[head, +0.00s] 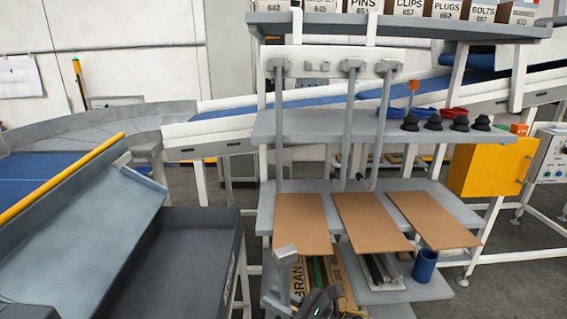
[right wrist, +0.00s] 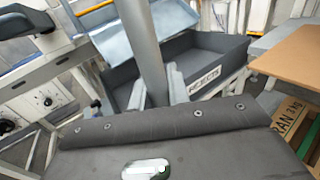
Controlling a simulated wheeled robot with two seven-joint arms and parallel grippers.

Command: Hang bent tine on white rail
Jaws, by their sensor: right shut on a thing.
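The white rail (head: 330,60) runs across the upper part of the rack in the head view. Three grey tines hang from it: one at the left (head: 279,125), one in the middle (head: 348,125) and one at the right (head: 383,120). My right gripper (head: 318,300) is low at the front of the rack, partly cut off by the frame edge. It is shut on a grey tine (head: 285,280) with a block at its top end. In the right wrist view this tine (right wrist: 142,45) stands between the fingers. Its bend cannot be made out. My left gripper is not in view.
Brown boards (head: 303,222) lie on the lower shelf (head: 435,200), jutting out above the held tine. A middle shelf (head: 300,126) carries black knobs (head: 433,122). A dark rejects bin (head: 175,250) stands at the left, and a blue cup (head: 425,265) at the right.

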